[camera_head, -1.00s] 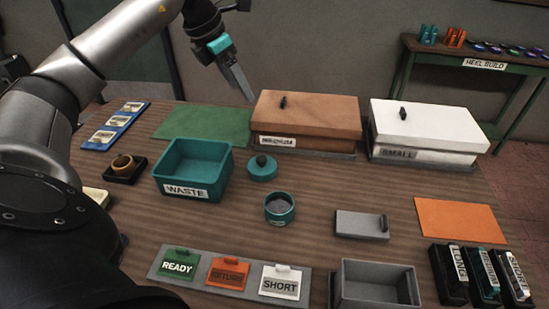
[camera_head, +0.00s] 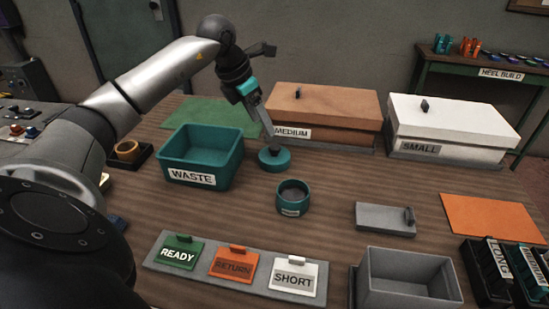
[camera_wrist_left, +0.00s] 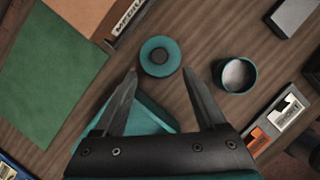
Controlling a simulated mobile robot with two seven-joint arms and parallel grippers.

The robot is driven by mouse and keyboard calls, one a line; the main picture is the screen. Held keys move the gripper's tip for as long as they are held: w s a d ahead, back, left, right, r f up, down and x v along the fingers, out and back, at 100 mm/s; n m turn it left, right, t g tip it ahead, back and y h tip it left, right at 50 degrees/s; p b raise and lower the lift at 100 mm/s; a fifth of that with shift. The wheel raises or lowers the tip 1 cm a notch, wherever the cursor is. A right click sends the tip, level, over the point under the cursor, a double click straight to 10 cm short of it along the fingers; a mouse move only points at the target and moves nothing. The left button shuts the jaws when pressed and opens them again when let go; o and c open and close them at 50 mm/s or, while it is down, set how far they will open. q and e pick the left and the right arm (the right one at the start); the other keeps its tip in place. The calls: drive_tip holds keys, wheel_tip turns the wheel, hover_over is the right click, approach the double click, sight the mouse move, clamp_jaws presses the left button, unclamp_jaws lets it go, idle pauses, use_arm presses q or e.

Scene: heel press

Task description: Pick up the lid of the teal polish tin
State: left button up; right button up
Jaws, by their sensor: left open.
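The teal lid (camera_head: 274,161), round with a dark knob, lies on the table right of the waste bin. In the left wrist view the lid (camera_wrist_left: 160,68) is just ahead of the fingertips, its knob roughly centred between them. My left gripper (camera_head: 270,138) points down over the lid, open and empty; its two spread fingers show in the left wrist view (camera_wrist_left: 160,73). In the head view the fingers partly cover the knob, and I cannot tell how large the gap is. The teal tin (camera_head: 293,197) stands uncovered in front of the lid. My right gripper is not in view.
The teal waste bin (camera_head: 203,178) stands close on the left. The brown medium box (camera_head: 326,109) is just behind, with the white small box (camera_head: 452,118) to its right. Signs on a grey rack (camera_head: 155,265) and an open grey box (camera_head: 410,296) are in front.

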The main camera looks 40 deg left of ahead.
sight(274, 146)
use_arm(q)
drive_tip(key=b+x, duration=0.1)
drive_tip(key=x, duration=0.8)
drive_tip(key=c, duration=1)
drive_tip(key=shift+r, duration=0.1)
drive_tip(key=shift+c, duration=0.2)
